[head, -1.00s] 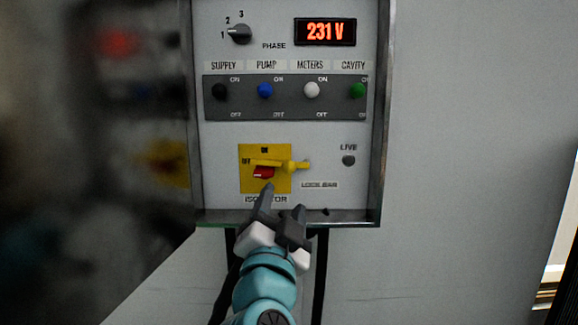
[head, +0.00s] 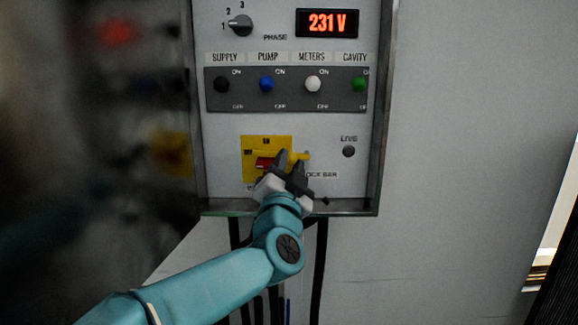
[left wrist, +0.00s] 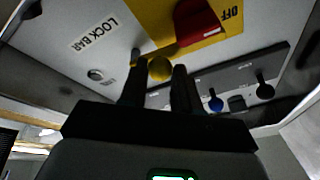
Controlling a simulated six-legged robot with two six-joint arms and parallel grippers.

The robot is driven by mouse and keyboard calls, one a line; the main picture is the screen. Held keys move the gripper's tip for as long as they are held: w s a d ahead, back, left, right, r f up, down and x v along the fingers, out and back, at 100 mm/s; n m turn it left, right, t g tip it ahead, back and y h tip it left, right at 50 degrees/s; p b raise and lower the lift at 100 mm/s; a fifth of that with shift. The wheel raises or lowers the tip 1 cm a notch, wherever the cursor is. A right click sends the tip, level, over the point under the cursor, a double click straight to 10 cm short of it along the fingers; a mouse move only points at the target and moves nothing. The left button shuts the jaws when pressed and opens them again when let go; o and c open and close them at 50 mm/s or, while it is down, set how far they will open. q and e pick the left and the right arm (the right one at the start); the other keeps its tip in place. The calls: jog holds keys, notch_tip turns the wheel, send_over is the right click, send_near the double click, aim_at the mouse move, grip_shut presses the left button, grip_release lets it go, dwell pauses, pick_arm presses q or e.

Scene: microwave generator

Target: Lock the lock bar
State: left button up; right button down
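My right gripper is not in view.
Above are a row of toggle switches (head: 266,84), a phase knob (head: 240,25) and a 231 V display (head: 327,22). A LIVE lamp (head: 348,151) sits to the right of the bar. The panel's raised metal frame (head: 380,130) borders the right and bottom.

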pick_arm(q)
grip_shut()
jog(key=shift+f+n+y, duration=0.25)
jog(key=shift+n+y, duration=0.05)
jog(key=shift+n, duration=0.4)
jog(key=o, duration=0.9)
grip_release()
jog(key=shift+o, duration=0.4)
jog(key=shift+w, duration=0.2)
